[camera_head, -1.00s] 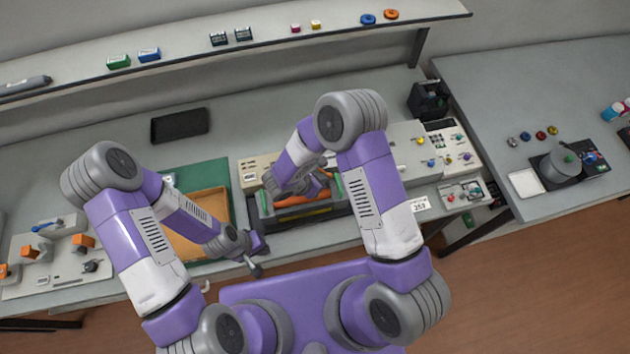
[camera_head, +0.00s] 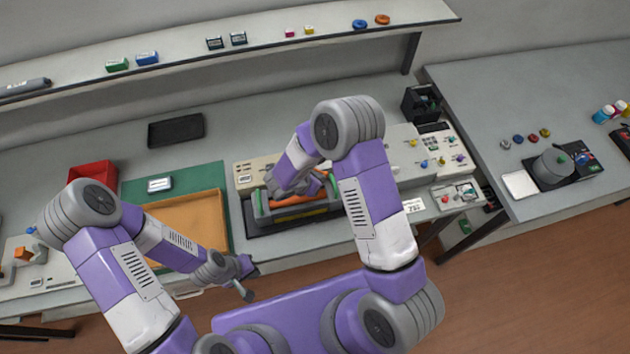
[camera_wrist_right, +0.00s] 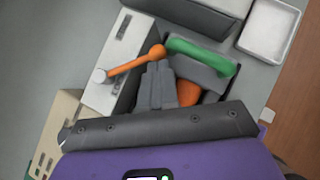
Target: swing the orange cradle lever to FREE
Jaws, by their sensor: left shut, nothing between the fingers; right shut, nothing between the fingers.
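The orange cradle lever (camera_wrist_right: 132,63) shows in the right wrist view, running from a round white cap on a pale block up to an orange ball end. My right gripper (camera_wrist_right: 158,70) is shut and empty, its fingertips just below the ball end; I cannot tell if they touch. The dark cradle (camera_head: 250,222) is in the head view, with my right gripper (camera_head: 318,187) over it and hiding part of it. A green handle (camera_wrist_right: 205,54) lies right of the ball end. My left gripper (camera_head: 250,268) is shut and empty, in front of the cradle. No FREE marking is legible.
An orange-brown tray (camera_head: 190,218) on a green mat (camera_head: 205,175) lies left of the cradle. A red bin (camera_head: 92,172) stands farther left. A control panel (camera_head: 435,150) is to the right. A black tray (camera_head: 176,130) lies behind; the bench around it is clear.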

